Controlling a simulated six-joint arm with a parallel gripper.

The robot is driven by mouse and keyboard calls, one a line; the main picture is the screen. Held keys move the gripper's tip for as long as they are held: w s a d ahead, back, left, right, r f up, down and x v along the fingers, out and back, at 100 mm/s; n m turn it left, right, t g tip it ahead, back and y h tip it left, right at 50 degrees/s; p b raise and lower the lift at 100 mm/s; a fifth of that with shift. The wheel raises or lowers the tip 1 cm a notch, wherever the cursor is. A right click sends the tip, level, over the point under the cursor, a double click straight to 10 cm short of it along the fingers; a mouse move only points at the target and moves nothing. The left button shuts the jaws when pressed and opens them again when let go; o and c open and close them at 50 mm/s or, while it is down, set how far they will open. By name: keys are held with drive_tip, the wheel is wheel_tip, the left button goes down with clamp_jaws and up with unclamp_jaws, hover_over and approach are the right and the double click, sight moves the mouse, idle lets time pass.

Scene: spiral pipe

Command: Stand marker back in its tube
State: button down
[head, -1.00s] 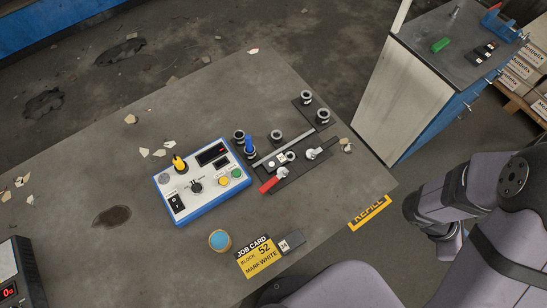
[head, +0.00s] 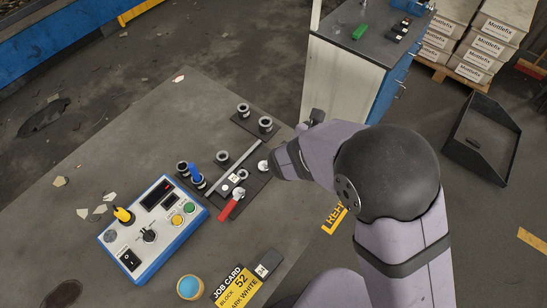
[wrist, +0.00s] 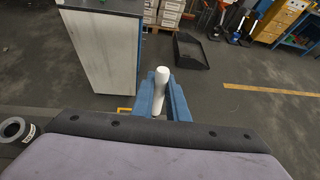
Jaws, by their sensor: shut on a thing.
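My gripper (wrist: 160,108) shows in the wrist view with its two blue fingers shut on a white marker (wrist: 160,82). The marker's rounded upper end stands above the fingers; its lower part is hidden. In the head view my arm reaches over the table's right side, and I cannot clearly make out the fingers or marker there. Several dark tubes stand on the table: two at the back (head: 243,109) (head: 265,124), one in the middle (head: 222,158), and others at the left, one with a blue marker (head: 195,173) in it. A tube (wrist: 14,130) shows at the wrist view's left edge.
A white and blue control box (head: 152,228) stands left of the tubes. A red-handled clamp (head: 231,206) and a metal bar (head: 235,168) lie beside them. A yellow job card (head: 235,288) and a round blue-topped pot (head: 189,287) are in front. A cabinet (head: 340,75) stands behind.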

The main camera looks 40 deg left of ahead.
drive_tip(key=s+a+r+n+y+b, duration=0.3)
drive_tip(key=s+a+n+y, duration=0.15)
drive_tip(key=s+a, duration=0.7)
drive_tip(key=s+a+r+n+y+b, duration=0.3)
drive_tip(key=s+a+y, duration=0.2)
drive_tip(key=s+a, duration=0.65)
drive_tip(key=s+a+r+n+g+y+b, duration=0.1)
drive_tip(key=s+a+r+n+g+y, duration=0.15)
drive_tip(key=s+a, duration=0.5)
drive_tip(key=shift+t, duration=0.25)
drive_tip(key=shift+s+d+f+p, duration=0.15)
drive_tip(key=shift+f+p, duration=0.1)
drive_tip(key=shift+f, duration=1.5)
drive_tip(key=shift+s+d+f+p, duration=0.1)
drive_tip(key=shift+f+p, duration=0.15)
drive_tip(key=shift+f, duration=1.55)
drive_tip(key=shift+s+d+f+p, duration=0.15)
drive_tip(key=shift+f+p, duration=0.1)
drive_tip(key=shift+f, duration=1.5)
drive_tip(key=shift+a+f, duration=0.1)
drive_tip(key=shift+f, duration=0.15)
drive_tip(key=c, duration=2)
unclamp_jaws()
drive_tip(key=shift+r, duration=0.2)
